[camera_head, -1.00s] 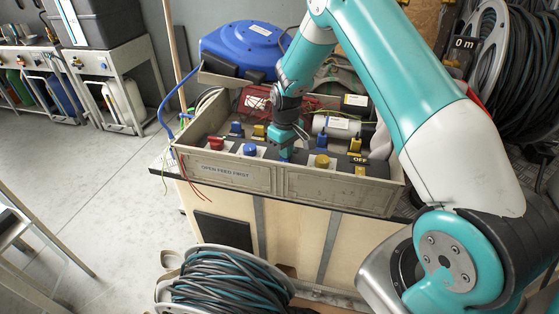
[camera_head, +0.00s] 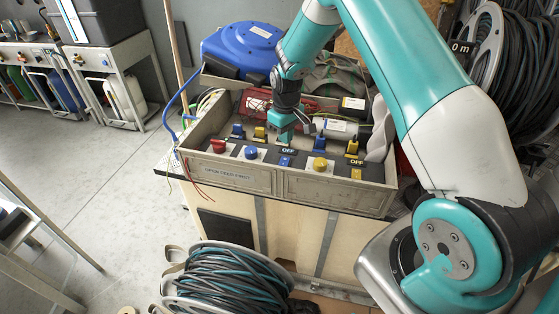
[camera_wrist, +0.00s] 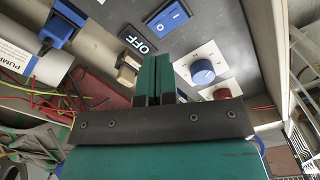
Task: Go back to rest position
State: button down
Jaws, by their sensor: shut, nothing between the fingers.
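My gripper (camera_head: 287,139) is over the control panel inside the grey box (camera_head: 228,180), above its row of switches and knobs. In the wrist view, my teal gripper fingers (camera_wrist: 155,80) are together with nothing between them. They are near a black OFF label (camera_wrist: 137,41) and a blue rocker switch (camera_wrist: 167,19). A blue knob (camera_wrist: 203,71) is close to the fingers on the right. In the head view, the panel also has a red knob (camera_head: 218,145), a yellow knob (camera_head: 320,164) and a yellow switch (camera_head: 356,174). Whether the fingers touch the panel cannot be told.
A blue hose reel (camera_head: 240,50) stands behind the box, with a red item and grey cylinders inside the box. A reel of teal and black hose (camera_head: 228,285) stands in front. More hose reels (camera_head: 487,45) are at right. Open floor (camera_head: 100,190) lies left.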

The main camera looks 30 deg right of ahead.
dwell(0.3)
jog(key=shift+a+r, duration=0.25)
jog(key=shift+r, duration=0.05)
jog(key=s+a+r+n+y, duration=0.1)
jog(key=s+a+r, duration=0.5)
jog(key=a+r, duration=0.15)
jog(key=s+a+r+n+y, duration=0.1)
jog(key=s+a+r, duration=0.45)
jog(key=r, duration=0.35)
jog(key=s+a+r+n+y, duration=0.1)
jog(key=s+a+r, duration=0.2)
jog(key=s, duration=0.7)
jog(key=s+a+r+n+y, duration=0.1)
jog(key=s+a+r, duration=0.3)
jog(key=s, duration=0.6)
jog(key=shift+a+r, duration=0.15)
jog(key=shift+r, duration=0.05)
jog(key=shift+s, duration=0.1)
